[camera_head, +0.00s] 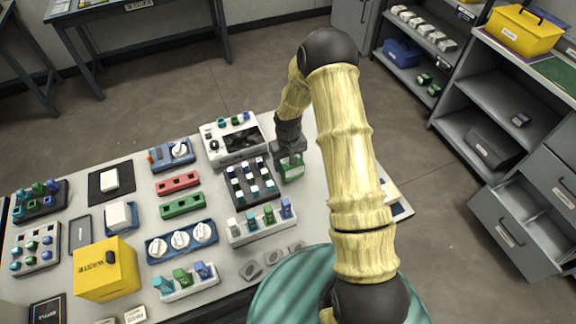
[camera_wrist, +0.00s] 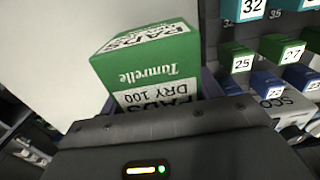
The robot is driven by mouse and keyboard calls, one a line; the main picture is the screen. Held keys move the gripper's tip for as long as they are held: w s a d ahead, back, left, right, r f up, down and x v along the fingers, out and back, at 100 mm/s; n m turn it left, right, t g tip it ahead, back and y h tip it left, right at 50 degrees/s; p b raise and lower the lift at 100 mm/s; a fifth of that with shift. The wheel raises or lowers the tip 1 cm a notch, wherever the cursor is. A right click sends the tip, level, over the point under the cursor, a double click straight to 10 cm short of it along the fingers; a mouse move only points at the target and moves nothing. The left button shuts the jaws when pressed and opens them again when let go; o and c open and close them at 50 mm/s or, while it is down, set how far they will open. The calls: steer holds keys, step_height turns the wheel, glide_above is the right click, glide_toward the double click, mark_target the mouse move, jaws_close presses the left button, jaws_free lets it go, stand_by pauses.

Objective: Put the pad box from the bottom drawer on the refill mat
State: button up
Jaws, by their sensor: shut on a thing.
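The pad box (camera_head: 292,171) is green and white. It is in my gripper (camera_head: 290,157), over the right part of the table, just right of a dark rack of small blocks. In the wrist view the pad box (camera_wrist: 150,62) shows its green face with printed lettering, and my gripper (camera_wrist: 165,110) is shut on it. I cannot tell whether the box touches the table. The bottom drawer (camera_head: 505,235) stands pulled open at the right.
The table holds a dark rack (camera_head: 236,196), a white splicer-like device (camera_head: 214,158), a yellow waste bin (camera_head: 104,283) and several block holders. A shelf unit (camera_head: 468,112) stands at the right.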

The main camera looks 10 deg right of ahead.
steer(key=shift+f, duration=1.45)
steer(key=shift+f, duration=0.2)
steer(key=o, duration=1)
steer(key=shift+o, duration=0.2)
steer(key=shift+r, duration=0.1)
step_height(320, 180, up, 12)
steer(key=shift+r+b, duration=0.1)
steer(key=shift+b, duration=0.5)
